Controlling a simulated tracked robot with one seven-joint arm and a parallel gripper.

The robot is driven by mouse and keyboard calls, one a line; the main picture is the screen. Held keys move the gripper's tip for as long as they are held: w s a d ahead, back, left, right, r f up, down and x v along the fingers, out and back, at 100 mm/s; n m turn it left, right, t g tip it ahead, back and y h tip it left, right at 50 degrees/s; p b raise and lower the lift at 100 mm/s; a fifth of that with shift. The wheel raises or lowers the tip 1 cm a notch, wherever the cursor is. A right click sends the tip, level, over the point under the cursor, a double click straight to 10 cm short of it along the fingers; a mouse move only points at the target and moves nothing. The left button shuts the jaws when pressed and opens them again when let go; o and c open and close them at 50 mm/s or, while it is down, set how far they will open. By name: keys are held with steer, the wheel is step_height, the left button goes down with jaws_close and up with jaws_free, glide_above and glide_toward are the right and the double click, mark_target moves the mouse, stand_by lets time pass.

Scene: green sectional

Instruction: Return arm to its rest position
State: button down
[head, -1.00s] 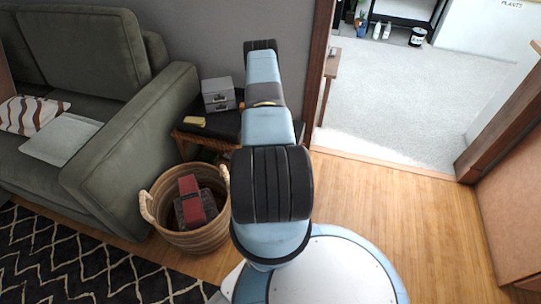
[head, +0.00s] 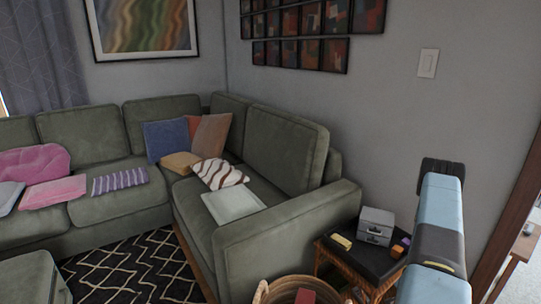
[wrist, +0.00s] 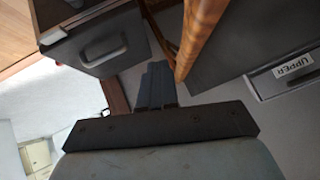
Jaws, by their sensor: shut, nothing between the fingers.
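My arm (head: 437,235) rises at the right edge of the head view, blue-grey with black bands. My gripper is not visible in the head view. In the wrist view, the dark fingers of my gripper (wrist: 157,84) are together with nothing between them. Close around them are a brown wooden piece (wrist: 200,40), a dark grey drawer front with a handle (wrist: 103,48), and a grey surface with a label reading UPPER (wrist: 293,67). I cannot tell whether the fingers touch any of these.
A small side table (head: 351,259) with a grey drawer box (head: 376,226) and small items stands left of my arm. A wicker basket (head: 262,292) is in front. The green sectional (head: 285,222) fills the left, and a brown door frame (head: 510,225) stands at right.

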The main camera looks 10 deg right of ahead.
steer(key=w+a+r+n, duration=0.15)
steer(key=w+r, duration=0.25)
steer(key=r, duration=0.4)
steer(key=w+a+r+y, duration=0.1)
steer(key=w+a+r, duration=0.2)
steer(key=r, duration=0.5)
steer(key=w+a+r+n, duration=0.15)
steer(key=w+r, duration=0.25)
steer(key=r, duration=0.4)
steer(key=s+a+r+n+y, duration=0.1)
steer(key=a+r+n, duration=0.1)
steer(key=a+r, duration=0.75)
steer(key=s+a+r+n+y, duration=0.1)
steer(key=a+r, duration=0.4)
steer(key=r, duration=0.9)
steer(key=s+a+r+n+y, duration=0.2)
steer(key=s+a+r+n, duration=0.1)
steer(key=s+a+r, duration=0.95)
steer(key=s+a+r+n, duration=0.2)
steer(key=s+a+r, duration=0.2)
steer(key=s, duration=0.6)
steer(key=s+a+r+n+g+y, duration=0.1)
steer(key=s+a+r, duration=0.3)
steer(key=s, duration=0.7)
steer(key=shift+a+n, duration=0.6)
steer(key=shift+a, duration=0.35)
steer(key=shift+a, duration=0.15)
